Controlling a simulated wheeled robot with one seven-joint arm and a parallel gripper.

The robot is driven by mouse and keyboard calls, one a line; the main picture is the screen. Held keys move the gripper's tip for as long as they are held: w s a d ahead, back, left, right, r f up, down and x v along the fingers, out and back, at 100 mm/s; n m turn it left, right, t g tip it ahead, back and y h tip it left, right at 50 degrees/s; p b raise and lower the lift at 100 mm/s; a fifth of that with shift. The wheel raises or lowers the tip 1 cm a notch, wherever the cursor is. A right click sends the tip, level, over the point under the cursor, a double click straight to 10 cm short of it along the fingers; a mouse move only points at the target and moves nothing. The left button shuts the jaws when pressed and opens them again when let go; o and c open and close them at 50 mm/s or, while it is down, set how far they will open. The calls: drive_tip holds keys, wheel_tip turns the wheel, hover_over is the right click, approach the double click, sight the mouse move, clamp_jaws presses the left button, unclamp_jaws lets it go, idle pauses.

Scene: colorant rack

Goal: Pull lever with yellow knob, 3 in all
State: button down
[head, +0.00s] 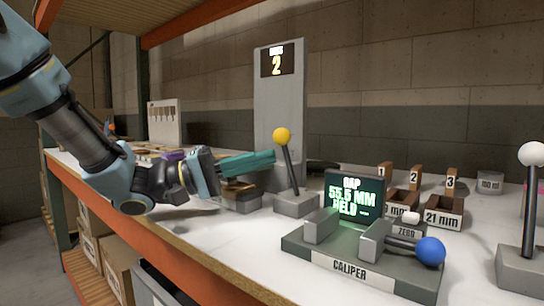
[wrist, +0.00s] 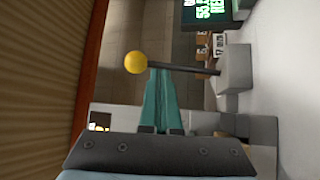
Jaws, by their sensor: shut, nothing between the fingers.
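The lever has a round yellow knob (head: 282,135) on a dark rod (head: 291,170) that rises from a grey base block (head: 297,203); the rod leans slightly left at its top. My gripper (head: 272,157) has teal fingers, shut and empty, with tips just left of the rod below the knob. In the wrist view the yellow knob (wrist: 136,63) is just beyond the teal fingertips (wrist: 160,72), and the rod runs across their ends. I cannot tell whether they touch. A tall grey panel (head: 280,105) behind the lever has a display (head: 278,61) reading 2.
The caliper (head: 365,262) with a blue ball handle (head: 430,251) stands front right; its screen (head: 354,200) reads 55.5 MM HELD. A white-knobbed lever (head: 532,154) is at far right. Numbered wooden boxes (head: 443,210) stand behind. The white shelf top (head: 255,243) is clear in front of the yellow-knob lever.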

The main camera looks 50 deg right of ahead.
drive_tip(key=v, duration=0.8)
drive_tip(key=shift+w, duration=0.25)
drive_tip(key=shift+r, duration=0.1)
idle(1.6)
